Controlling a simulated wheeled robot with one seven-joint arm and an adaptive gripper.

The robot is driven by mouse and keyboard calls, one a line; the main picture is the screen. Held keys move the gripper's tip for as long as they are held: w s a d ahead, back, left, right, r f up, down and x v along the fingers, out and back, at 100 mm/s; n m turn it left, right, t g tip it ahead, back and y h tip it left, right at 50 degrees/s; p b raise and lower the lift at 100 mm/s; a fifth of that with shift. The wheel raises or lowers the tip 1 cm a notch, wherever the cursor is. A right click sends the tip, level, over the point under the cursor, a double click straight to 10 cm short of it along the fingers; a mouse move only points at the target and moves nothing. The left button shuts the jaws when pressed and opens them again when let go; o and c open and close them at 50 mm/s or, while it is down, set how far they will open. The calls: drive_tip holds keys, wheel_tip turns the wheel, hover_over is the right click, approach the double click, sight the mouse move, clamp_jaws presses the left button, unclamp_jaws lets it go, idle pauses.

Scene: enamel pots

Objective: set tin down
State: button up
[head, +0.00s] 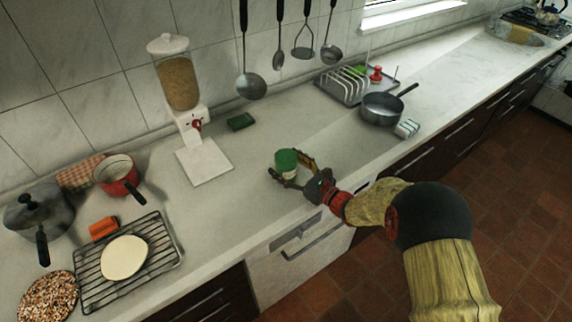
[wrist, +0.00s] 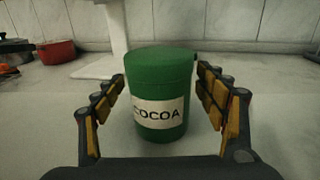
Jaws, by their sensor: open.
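The tin is green with a cream label reading "COCOA". It stands upright on the pale counter, and in the head view the tin (head: 286,162) is near the counter's front edge. In the wrist view the tin (wrist: 160,92) fills the middle, between the fingers. My gripper (head: 291,172) is open around the tin, with one finger on each side. In the wrist view my gripper (wrist: 160,100) shows gaps between both fingers and the tin. The tin's far side is hidden.
A white cereal dispenser (head: 180,85) stands behind left, with a green sponge (head: 240,121) nearby. A saucepan (head: 381,109) and dish rack (head: 343,86) are to the right. A wire rack (head: 160,240), red pot (head: 117,176) and dark pot (head: 38,210) are left. Counter around the tin is clear.

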drive_tip(key=shift+s+d+r, duration=0.1)
drive_tip(key=shift+d+r, duration=0.05)
drive_tip(key=p+v, duration=0.2)
drive_tip(key=v, duration=0.9)
drive_tip(key=shift+s+d, duration=0.25)
drive_tip(key=w+r+m, duration=0.1)
drive_tip(key=w+d+r+m+h, duration=0.2)
drive_tip(key=shift+w+t, duration=0.3)
drive_tip(key=shift+w, duration=0.05)
drive_tip(key=w+d+r+m+h, duration=0.3)
drive_tip(key=d+r+m+h, duration=0.7)
drive_tip(key=m, duration=0.5)
drive_tip(key=s+d+r+m+g+h, duration=0.2)
drive_tip(key=s+d+r+m, duration=0.1)
drive_tip(key=s+r+m, duration=0.55)
drive_tip(key=s+a+m+g, duration=0.3)
drive_tip(key=s+m, duration=0.6)
drive_tip(key=s, duration=0.3)
drive_tip(key=s+a+f+m+g+y, duration=0.1)
drive_tip(key=s+a+m+g, duration=0.1)
drive_tip(key=s+m, duration=0.7)
drive_tip(key=s, duration=0.4)
drive_tip(key=shift+s+a+f+g, duration=0.25)
drive_tip(key=shift+a+g, duration=0.15)
